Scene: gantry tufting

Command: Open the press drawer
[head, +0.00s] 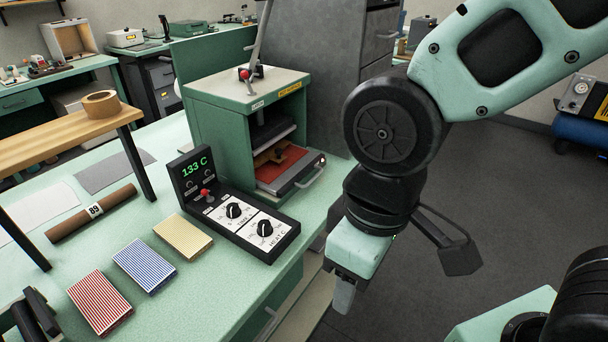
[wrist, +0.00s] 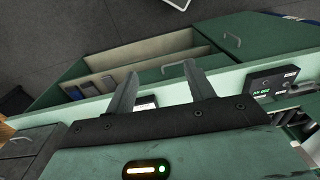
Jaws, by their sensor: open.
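The green press (head: 208,130) stands on the bench, with a lever and red knob on top. A brown piece (head: 270,156) lies on the bed under the dark upper plate. I cannot tell whether the drawer is slightly out. My gripper (head: 343,298) hangs in front of the bench edge, to the right of and nearer than the handle, apart from it. In the wrist view its fingers (wrist: 160,90) are spread with nothing between them.
A control box (head: 240,222) reading 133 C stands on the bench just left of the drawer. The floor (head: 440,195) at the right is mostly clear.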

